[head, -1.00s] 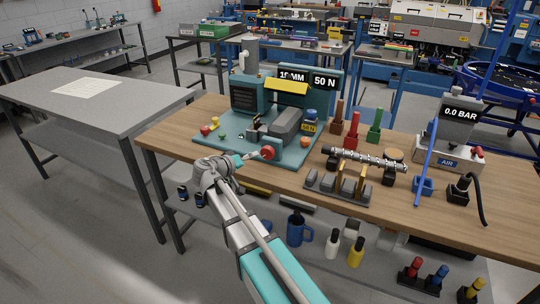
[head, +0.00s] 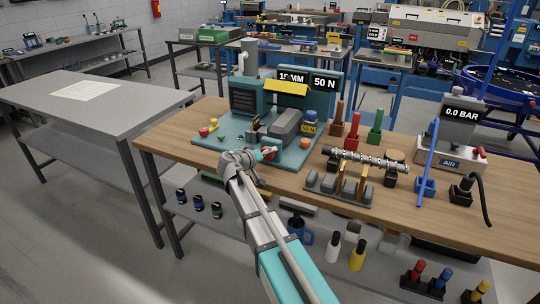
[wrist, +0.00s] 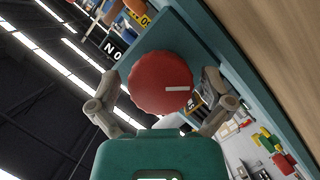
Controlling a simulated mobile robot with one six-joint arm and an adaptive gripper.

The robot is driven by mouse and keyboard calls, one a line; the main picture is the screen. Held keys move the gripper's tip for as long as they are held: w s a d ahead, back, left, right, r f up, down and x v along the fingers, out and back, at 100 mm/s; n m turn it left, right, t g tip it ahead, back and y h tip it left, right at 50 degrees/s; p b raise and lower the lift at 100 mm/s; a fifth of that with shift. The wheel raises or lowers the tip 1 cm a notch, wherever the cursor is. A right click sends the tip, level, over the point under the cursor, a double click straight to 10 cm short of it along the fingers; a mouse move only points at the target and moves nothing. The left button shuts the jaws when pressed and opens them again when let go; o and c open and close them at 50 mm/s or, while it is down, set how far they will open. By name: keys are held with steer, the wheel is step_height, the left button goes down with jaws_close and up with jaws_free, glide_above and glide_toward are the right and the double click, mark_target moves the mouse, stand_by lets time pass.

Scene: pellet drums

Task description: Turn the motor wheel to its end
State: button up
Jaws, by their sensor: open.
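The red motor wheel (wrist: 160,83) fills the middle of the wrist view, a ribbed round knob with a white line on its face pointing right. My gripper (wrist: 159,78) is open, one finger on each side of the wheel, with gaps that look small; I cannot tell whether either finger touches it. In the head view my gripper (head: 266,153) is at the front edge of the teal machine (head: 232,128) and mostly covers the wheel.
The machine stands on the wooden bench (head: 440,210), with "10 MM" and "50 N" signs above it. A grey table (head: 90,105) stands at left.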

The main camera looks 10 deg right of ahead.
steer(key=c, duration=1)
steer(key=shift+d, duration=0.55)
steer(key=shift+w+a+f, duration=0.1)
steer(key=shift+a, duration=0.25)
steer(key=shift+c, duration=0.2)
steer(key=shift+a, duration=0.15)
